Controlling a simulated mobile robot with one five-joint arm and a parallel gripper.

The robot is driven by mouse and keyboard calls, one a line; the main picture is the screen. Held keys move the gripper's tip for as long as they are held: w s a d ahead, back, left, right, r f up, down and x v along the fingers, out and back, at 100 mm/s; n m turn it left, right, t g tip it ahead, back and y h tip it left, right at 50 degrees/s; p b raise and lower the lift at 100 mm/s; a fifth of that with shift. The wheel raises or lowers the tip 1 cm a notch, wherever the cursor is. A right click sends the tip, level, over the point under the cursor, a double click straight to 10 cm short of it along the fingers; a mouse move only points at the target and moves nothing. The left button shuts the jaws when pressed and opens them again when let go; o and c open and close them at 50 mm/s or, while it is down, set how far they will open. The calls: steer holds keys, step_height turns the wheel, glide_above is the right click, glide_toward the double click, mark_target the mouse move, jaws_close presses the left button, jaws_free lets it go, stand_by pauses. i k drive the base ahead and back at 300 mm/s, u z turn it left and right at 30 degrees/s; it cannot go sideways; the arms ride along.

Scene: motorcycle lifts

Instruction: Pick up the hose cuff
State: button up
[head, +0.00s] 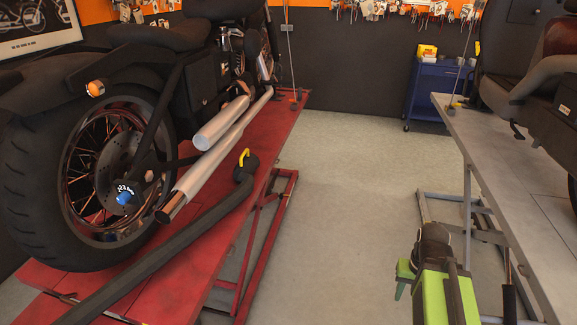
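The hose cuff (246,168) is a black end piece with a yellow hook-shaped part on top. It sits at the upper end of a thick black hose (165,248), beside the silver exhaust pipes and over the right side of the red lift. A green and black mechanism (440,285) at the lower right looks like part of my arm. It is well to the right of the cuff and apart from it. I cannot make out gripper fingertips there or anything held in them.
A black motorcycle (120,150) stands on the red lift (285,115) at left. A grey lift (525,190) with another motorcycle (560,75) is at right. Grey floor (350,190) lies clear between them. A blue tool cart (437,92) stands at the back.

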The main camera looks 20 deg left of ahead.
mark_target(248, 162)
steer(key=i, duration=2.5)
steer(key=u, duration=1.3)
steer(key=k, duration=0.2)
steer(key=u, duration=2.4)
